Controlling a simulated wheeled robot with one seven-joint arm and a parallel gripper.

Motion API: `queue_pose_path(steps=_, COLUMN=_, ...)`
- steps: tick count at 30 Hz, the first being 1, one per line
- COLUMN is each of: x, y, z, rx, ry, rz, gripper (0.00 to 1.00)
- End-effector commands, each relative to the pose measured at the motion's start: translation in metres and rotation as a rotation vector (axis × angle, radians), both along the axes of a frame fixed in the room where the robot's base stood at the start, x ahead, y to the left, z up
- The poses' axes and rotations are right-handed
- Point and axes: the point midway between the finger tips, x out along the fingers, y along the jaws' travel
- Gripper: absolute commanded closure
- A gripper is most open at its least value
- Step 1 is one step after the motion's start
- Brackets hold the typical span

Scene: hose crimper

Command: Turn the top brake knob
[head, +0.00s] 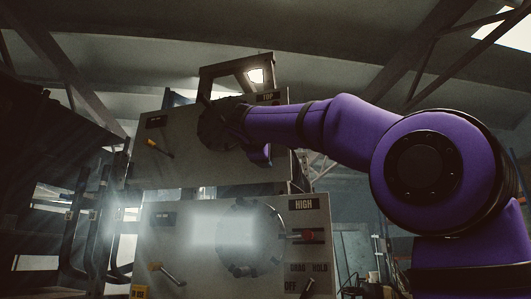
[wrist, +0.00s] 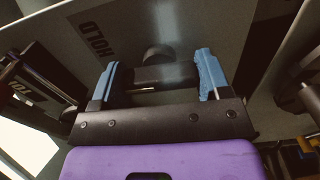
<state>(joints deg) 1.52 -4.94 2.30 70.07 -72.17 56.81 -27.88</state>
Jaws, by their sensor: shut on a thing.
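In the wrist view, my gripper (wrist: 157,66) has its two blue-padded fingers on either side of a dark knob (wrist: 152,76) and is shut on it. The knob stands out from a grey panel (wrist: 215,25) with an upside-down HOLD label (wrist: 97,38) beside it. In the head view, the purple arm reaches to the right part of the upper grey panel (head: 175,165), near a small TOP label (head: 267,97). There the arm and wrist hide the fingertips and the knob.
The lower panel (head: 165,225) has a HIGH label (head: 303,204), a lever with a red part (head: 309,236) and a large round plate with a bright glare. A dark frame (head: 235,68) rises above the upper panel.

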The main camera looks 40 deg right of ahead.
Motion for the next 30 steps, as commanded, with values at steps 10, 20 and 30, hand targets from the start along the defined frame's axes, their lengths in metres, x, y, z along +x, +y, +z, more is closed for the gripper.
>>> queue_pose_path(steps=10, x=0.0004, y=0.0002, z=-0.0012, rx=-0.186, ry=0.242, rz=0.000, gripper=0.53)
queue_pose_path(steps=20, x=0.0006, y=0.0003, z=-0.0015, rx=-0.303, ry=0.393, rz=0.001, gripper=0.53)
queue_pose_path(steps=30, x=0.0007, y=0.0005, z=-0.0018, rx=-0.345, ry=0.447, rz=0.001, gripper=0.53)
